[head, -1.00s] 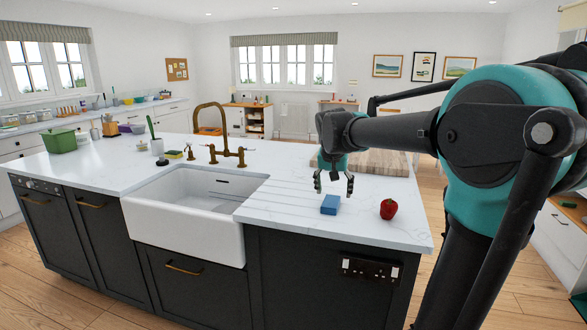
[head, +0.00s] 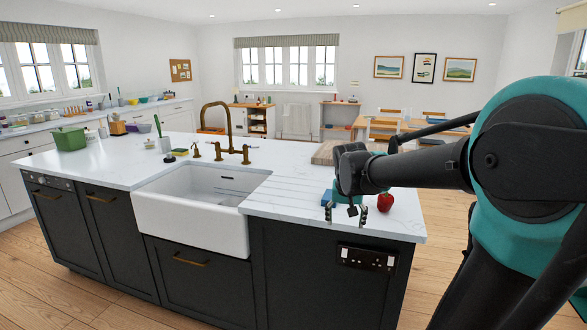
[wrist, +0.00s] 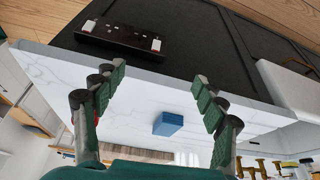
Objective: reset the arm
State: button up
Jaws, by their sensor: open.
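My gripper (head: 346,212) is open and empty, its fingers hanging in front of the island's near edge in the head view. In the wrist view the two green-padded fingers (wrist: 158,80) are spread wide apart with nothing between their tips. A blue block (wrist: 168,124) lies on the white countertop in the wrist view, apart from the fingers. In the head view the blue block (head: 327,198) is partly hidden by my gripper. A red apple (head: 385,203) sits on the counter just right of the gripper.
The white island worktop (head: 280,205) has a sink (head: 190,220) with a brass tap (head: 226,130) to the left. A wooden board (head: 324,153) lies behind the gripper. A socket panel (head: 367,258) is on the dark island front. Open floor lies to the right.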

jog(key=s+d+f+n+y, duration=0.1)
jog(key=s+d+f+n, duration=0.1)
jog(key=s+f, duration=1.4)
jog(key=s+d, duration=0.1)
jog(key=s, duration=0.2)
jog(key=shift+s+f+n, duration=0.2)
jog(key=shift+f+n, duration=0.1)
jog(key=shift+f, duration=0.05)
jog(key=shift+d, duration=0.1)
